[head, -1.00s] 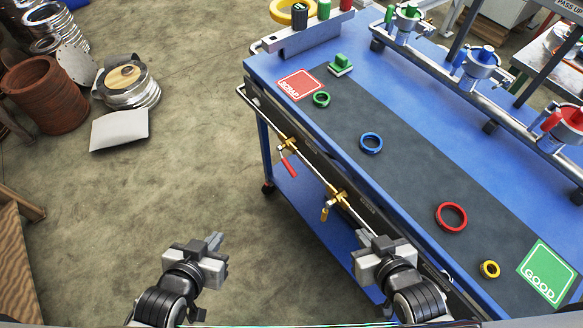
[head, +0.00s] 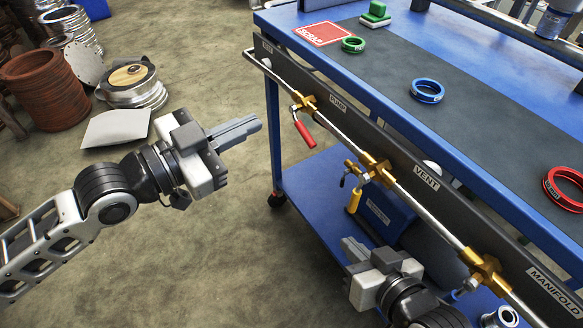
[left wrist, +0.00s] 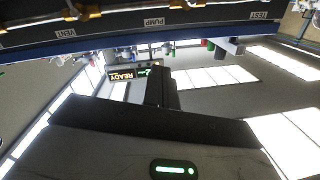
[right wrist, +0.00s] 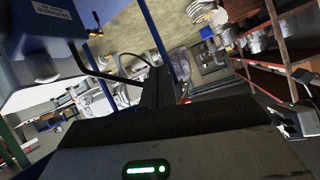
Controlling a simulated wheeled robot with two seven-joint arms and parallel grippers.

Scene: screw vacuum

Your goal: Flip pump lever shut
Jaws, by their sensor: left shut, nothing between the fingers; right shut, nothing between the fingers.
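The pump valve has a red-handled lever (head: 304,133) on a brass body (head: 303,104) near the PUMP label (head: 338,102). The lever hangs down from the pipe, tilted slightly to the right. My left gripper (head: 252,127) is shut and empty, to the left of the red handle with a gap between them. In the left wrist view, the PUMP label (left wrist: 154,21) shows at the top, above the shut fingers (left wrist: 160,88); the red handle is not clearly visible there. My right gripper (head: 350,250) is shut and empty, below the yellow vent lever (head: 353,201).
The silver pipe (head: 420,208) runs along the front of the blue cart (head: 405,120). A brass manifold valve (head: 485,270) sits further right. Green, blue and red rings lie on the cart top. Open floor (head: 215,75) lies left of the cart.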

